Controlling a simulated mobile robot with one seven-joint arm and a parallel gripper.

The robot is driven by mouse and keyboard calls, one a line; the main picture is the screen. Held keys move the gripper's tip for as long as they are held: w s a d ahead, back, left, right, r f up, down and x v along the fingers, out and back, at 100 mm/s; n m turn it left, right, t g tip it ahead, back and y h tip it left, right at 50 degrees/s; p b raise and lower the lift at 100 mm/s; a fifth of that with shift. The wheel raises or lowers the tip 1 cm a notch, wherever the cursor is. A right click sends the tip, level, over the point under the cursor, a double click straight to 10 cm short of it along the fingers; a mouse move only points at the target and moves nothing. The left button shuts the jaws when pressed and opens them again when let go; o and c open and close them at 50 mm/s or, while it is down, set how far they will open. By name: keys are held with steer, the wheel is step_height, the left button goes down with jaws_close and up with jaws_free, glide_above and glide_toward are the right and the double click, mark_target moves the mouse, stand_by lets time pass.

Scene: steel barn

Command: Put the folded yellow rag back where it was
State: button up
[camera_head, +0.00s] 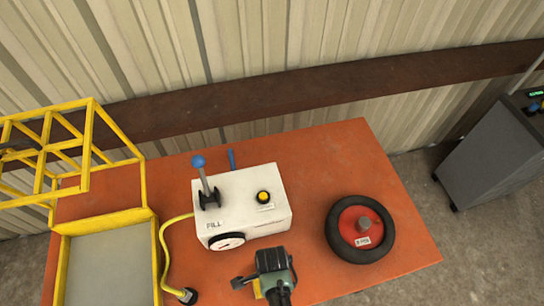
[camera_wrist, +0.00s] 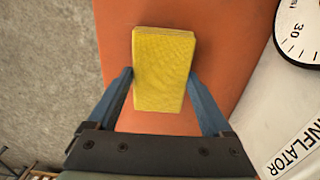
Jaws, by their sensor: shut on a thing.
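The folded yellow rag (camera_wrist: 163,68) is a thick rectangular block between the two blue fingers of my gripper (camera_wrist: 161,78) in the wrist view. The gripper is shut on its sides. Below and around the rag is the orange tabletop (camera_wrist: 119,27), with its edge close on the left. I cannot tell whether the rag touches the table or hangs above it. In the head view my wrist is at the bottom middle, in front of the white inflator box (camera_head: 262,221), and hides most of the rag.
A wheel with a black tyre (camera_head: 378,250) lies on the table's right side. A yellow-framed cage (camera_head: 150,185) stands at the left, with a yellow hose (camera_head: 164,245) beside it. A grey cabinet (camera_head: 490,150) stands on the floor at right. Bare tabletop shows behind the wheel.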

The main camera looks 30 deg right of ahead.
steer(key=shift+f, duration=0.2)
steer(key=o, duration=1.1)
steer(key=shift+r, duration=0.1)
step_height(320, 180, up, 12)
steer(key=shift+r, duration=0.15)
